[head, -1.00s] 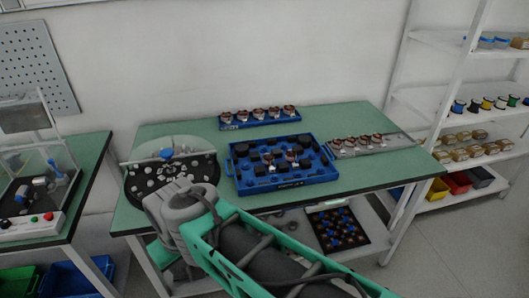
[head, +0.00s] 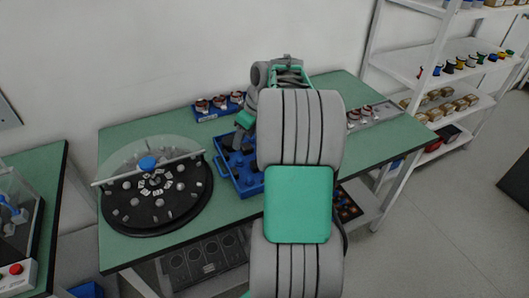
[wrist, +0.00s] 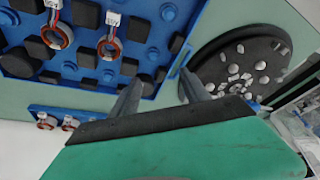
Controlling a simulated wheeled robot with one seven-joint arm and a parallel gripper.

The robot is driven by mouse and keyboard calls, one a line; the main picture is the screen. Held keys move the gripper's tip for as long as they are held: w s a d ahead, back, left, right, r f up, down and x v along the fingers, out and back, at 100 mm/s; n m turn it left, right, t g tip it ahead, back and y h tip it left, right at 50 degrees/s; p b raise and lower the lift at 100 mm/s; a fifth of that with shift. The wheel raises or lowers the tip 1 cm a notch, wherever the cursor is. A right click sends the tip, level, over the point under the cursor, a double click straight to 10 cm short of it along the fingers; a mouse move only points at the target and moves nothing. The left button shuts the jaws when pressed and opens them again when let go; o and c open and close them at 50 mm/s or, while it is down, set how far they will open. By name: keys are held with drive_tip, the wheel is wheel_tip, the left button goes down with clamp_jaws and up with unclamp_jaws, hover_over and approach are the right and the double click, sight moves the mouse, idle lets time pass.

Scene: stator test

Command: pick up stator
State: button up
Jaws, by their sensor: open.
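Two stators, copper-coloured rings with white connectors, sit in the blue tray in the wrist view, one at left (wrist: 57,36) and one nearer the middle (wrist: 109,48). My gripper (wrist: 162,92) is open and empty, its two fingers apart over the tray's edge, to the right of and below these stators in the picture. The tray's left part (head: 225,172) shows in the head view; my arm hides the rest and the stators in it. More stators stand on a blue rack (head: 207,117) at the back and on a pale plate (head: 384,115) at right.
A round black turntable (head: 150,212) with a clear guard and small metal parts stands left of the tray. The green table (head: 125,140) has free room at its back left. White shelves (head: 415,72) stand at right. The blue rack also shows in the wrist view (wrist: 85,116).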

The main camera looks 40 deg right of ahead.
drive_tip(key=s+d+f, duration=0.2)
drive_tip(key=d+f, duration=0.2)
drive_tip(key=d, duration=0.6)
drive_tip(key=shift+n, duration=0.4)
drive_tip(key=p+x, duration=0.1)
drive_tip(key=x, duration=0.5)
drive_tip(key=shift+w+f, duration=0.1)
drive_tip(key=shift+w, duration=0.05)
drive_tip(key=shift+a+f, duration=0.3)
drive_tip(key=shift+f, duration=0.4)
drive_tip(key=shift+c, duration=0.2)
drive_tip(key=shift+s, duration=0.2)
drive_tip(key=c, duration=0.9)
drive_tip(key=shift+w+f, duration=0.2)
drive_tip(key=shift+w, duration=0.05)
drive_tip(key=shift+c, duration=0.6)
clamp_jaws()
drive_tip(key=shift+d+r, duration=0.1)
drive_tip(key=shift+r, duration=0.05)
